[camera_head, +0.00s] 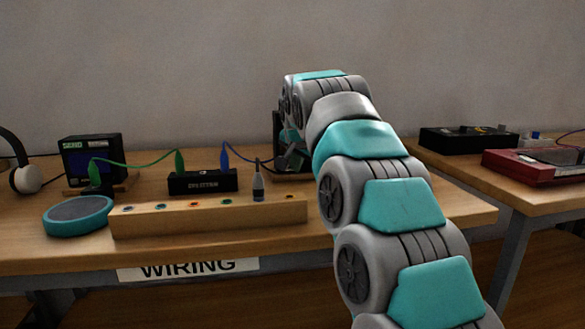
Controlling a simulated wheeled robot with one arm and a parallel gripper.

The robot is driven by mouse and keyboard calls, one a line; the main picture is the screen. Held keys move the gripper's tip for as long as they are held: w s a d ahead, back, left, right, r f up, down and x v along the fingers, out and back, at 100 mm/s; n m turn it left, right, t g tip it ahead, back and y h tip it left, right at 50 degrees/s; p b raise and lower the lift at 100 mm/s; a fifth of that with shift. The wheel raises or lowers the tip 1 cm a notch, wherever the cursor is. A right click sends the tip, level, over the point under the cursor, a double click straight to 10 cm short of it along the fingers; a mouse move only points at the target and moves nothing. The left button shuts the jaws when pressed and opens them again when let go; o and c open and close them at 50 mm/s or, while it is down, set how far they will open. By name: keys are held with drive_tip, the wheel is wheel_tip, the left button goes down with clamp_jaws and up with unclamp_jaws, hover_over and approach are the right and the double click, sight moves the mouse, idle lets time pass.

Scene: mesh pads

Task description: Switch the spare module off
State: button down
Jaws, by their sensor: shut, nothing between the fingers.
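My arm reaches from the lower right over the bench (400,215) and bends down at its far end. My gripper (289,160) is shut, small and partly hidden beside a dark upright unit (276,128) at the back of the bench. My arm covers most of that unit, and no label or switch on it can be made out. A black box marked SEND (92,157) stands at the left. A low black box marked SPLITTER (203,182) stands in the middle. I cannot tell from any readable label which thing is the spare module.
A green cable (140,164) joins the SEND box and splitter; a blue cable (250,160) runs right from the splitter. A wooden socket strip (165,227) with a grey plug (258,188) and a round teal pad (78,216) lie in front. Black (465,139) and red (515,167) units sit on the right table.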

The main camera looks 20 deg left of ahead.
drive_tip(key=shift+s+d, duration=0.1)
drive_tip(key=shift+s, duration=0.05)
drive_tip(key=shift+s+d+f+b, duration=0.2)
drive_tip(key=shift+s+d+b, duration=0.5)
drive_tip(key=shift+s+b, duration=0.35)
drive_tip(key=shift+s+d+r+b, duration=0.1)
drive_tip(key=shift+s+d+b, duration=0.4)
drive_tip(key=shift+s, duration=0.25)
drive_tip(key=shift+s+d+b, duration=0.4)
drive_tip(key=shift+s+b, duration=0.05)
drive_tip(key=shift+s, duration=0.25)
drive_tip(key=shift+r, duration=0.15)
